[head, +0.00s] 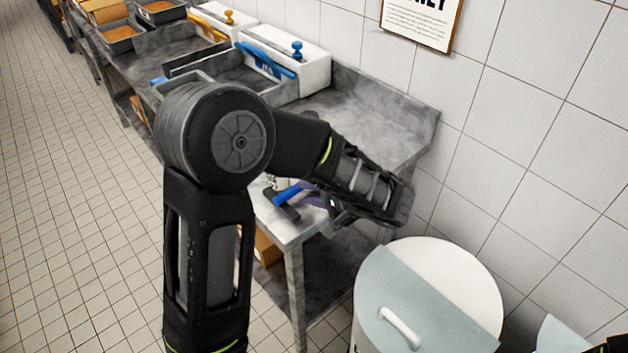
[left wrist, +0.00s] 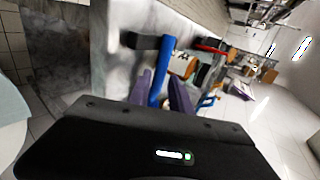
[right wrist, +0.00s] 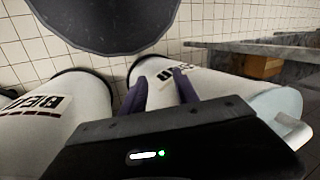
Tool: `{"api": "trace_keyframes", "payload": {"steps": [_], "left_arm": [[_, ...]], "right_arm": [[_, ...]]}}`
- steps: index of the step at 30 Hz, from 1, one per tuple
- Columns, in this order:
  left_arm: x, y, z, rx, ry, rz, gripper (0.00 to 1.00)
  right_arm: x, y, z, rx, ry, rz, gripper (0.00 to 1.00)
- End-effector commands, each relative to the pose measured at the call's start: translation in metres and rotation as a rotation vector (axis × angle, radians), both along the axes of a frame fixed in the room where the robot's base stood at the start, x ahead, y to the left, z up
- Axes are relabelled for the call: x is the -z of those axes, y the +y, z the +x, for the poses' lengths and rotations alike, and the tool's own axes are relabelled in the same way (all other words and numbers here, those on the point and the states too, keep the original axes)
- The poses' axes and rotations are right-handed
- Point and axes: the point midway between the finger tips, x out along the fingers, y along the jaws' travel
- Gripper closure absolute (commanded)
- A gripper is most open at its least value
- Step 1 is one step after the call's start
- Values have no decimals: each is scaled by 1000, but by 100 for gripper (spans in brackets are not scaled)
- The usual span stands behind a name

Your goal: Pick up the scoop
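The scoop, with a blue handle (head: 287,195) and a dark head (head: 281,207), is at the near end of the steel counter. In the left wrist view, its blue handle (left wrist: 161,70) runs between the purple fingers of my left gripper (left wrist: 160,90), with hardly any gap on either side. My left gripper (head: 312,196) appears shut on it; my forearm hides part of this spot. I cannot tell whether the scoop still touches the counter. My right gripper (right wrist: 162,88) is open and empty, with white bins beyond its fingers.
The steel counter (head: 385,115) has a raised back edge along the tiled wall. White containers (head: 300,62) with blue and yellow parts and several trays stand farther along. A white round bin (head: 455,265) with a pale lid stands right of the counter. Tiled floor lies open at left.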

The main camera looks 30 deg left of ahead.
Motion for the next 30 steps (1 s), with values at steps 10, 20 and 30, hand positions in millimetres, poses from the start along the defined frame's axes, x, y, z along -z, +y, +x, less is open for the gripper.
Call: {"api": "trace_keyframes", "payload": {"steps": [10, 20, 30], "left_arm": [[22, 35, 11, -1, 2, 1, 75], [23, 35, 11, 0, 0, 0, 75], [23, 35, 11, 0, 0, 0, 81]], "right_arm": [[-16, -1, -2, 2, 7, -5, 64], [-15, -1, -2, 2, 7, -5, 64], [-15, -1, -2, 2, 7, -4, 64]]}}
